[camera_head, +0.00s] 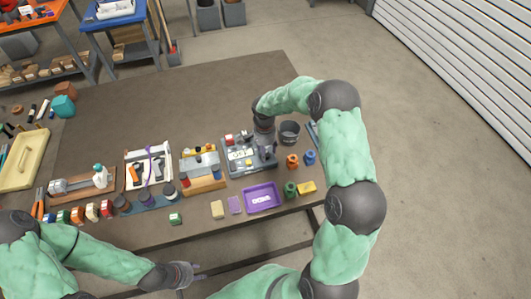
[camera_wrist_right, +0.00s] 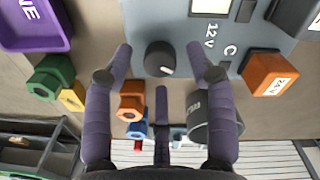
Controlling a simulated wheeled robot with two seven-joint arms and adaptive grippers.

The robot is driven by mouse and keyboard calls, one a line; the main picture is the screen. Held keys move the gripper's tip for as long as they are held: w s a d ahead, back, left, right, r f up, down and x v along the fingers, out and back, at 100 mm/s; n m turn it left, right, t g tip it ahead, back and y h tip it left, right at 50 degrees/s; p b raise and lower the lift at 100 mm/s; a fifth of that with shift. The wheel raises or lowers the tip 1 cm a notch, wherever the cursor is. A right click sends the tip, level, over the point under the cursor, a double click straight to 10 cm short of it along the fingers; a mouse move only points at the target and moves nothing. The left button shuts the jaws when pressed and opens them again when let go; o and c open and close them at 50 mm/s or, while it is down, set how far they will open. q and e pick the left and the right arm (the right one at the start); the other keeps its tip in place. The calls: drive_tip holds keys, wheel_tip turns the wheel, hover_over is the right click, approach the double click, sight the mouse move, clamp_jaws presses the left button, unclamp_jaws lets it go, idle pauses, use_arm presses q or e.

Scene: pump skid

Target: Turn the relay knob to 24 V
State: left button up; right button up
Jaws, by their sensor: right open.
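The relay knob (camera_wrist_right: 160,59) is a round black knob with a white mark on its edge, on a grey-blue panel (camera_wrist_right: 185,20) in the right wrist view. The mark points to the lower right. The panel also shows in the head view (camera_head: 236,171). My right gripper (camera_wrist_right: 160,48) is open, with fingers either side of the knob and a third below; contact cannot be told. In the head view my right gripper (camera_head: 264,143) hangs over the panel. My left gripper (camera_head: 194,272) is open, empty, off the table's front edge.
A purple tray (camera_head: 262,198) is in front. The back of the brown table (camera_head: 170,95) is clear.

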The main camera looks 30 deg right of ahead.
wheel_tip(320, 180, up, 10)
drive_tip(key=shift+w+r, duration=0.15)
drive_tip(key=shift+r, duration=0.1)
drive_tip(key=shift+a, duration=0.1)
idle(0.5)
